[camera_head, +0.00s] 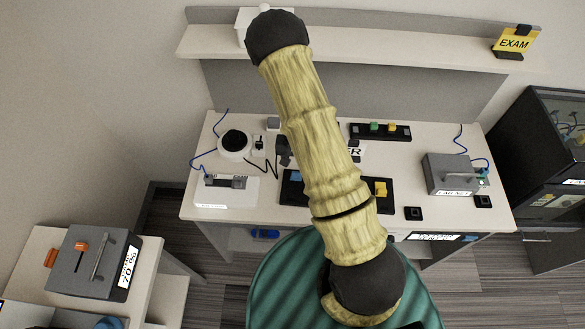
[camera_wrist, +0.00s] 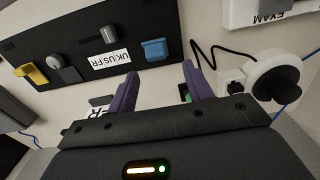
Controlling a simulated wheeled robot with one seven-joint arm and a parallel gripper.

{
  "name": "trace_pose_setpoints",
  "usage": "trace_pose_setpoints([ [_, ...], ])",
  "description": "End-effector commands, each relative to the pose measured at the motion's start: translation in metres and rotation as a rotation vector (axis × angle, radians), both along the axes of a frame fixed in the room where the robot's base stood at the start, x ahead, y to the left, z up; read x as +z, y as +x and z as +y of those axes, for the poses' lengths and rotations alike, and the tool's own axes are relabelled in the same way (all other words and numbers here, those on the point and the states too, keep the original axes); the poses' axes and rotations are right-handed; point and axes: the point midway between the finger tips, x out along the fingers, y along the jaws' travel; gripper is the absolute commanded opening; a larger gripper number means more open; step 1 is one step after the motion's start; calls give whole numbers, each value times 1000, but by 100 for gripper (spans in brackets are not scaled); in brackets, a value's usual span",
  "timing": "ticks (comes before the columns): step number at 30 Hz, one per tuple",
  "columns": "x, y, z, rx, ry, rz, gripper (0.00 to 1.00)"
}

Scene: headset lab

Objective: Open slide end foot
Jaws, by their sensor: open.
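No part I can see is labelled as a slide end foot, so I cannot tell which one it is. A black panel (camera_wrist: 100,25) carries a blue block (camera_wrist: 155,49), a grey knob (camera_wrist: 62,68), a yellow lever (camera_wrist: 32,73) and a white UK/US/FR label. The same panel shows in the head view (camera_head: 362,208), partly hidden behind my arm, with its yellow part (camera_head: 381,188) at right. My gripper (camera_wrist: 160,70) is open and empty, its purple fingers spread just short of the blue block and apart from it. My arm hides most of the gripper in the head view.
A white round device with a black knob (camera_wrist: 275,80) and a black cable lie right of the fingers. On the desk (camera_head: 450,213) stand a grey box (camera_head: 452,172), a black strip (camera_head: 364,132) and a white-based device (camera_head: 225,198). A grey box (camera_head: 95,262) stands on the left table.

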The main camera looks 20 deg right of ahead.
Motion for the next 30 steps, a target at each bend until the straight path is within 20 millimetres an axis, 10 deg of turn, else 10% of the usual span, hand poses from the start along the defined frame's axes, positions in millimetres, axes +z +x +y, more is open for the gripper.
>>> trace_pose_setpoints([
  [10,-48,0,-6,-13,0,1,51],
  [22,-56,0,2,5,-1,-2,51],
  [30,-55,1,12,5,0,-2,6],
])
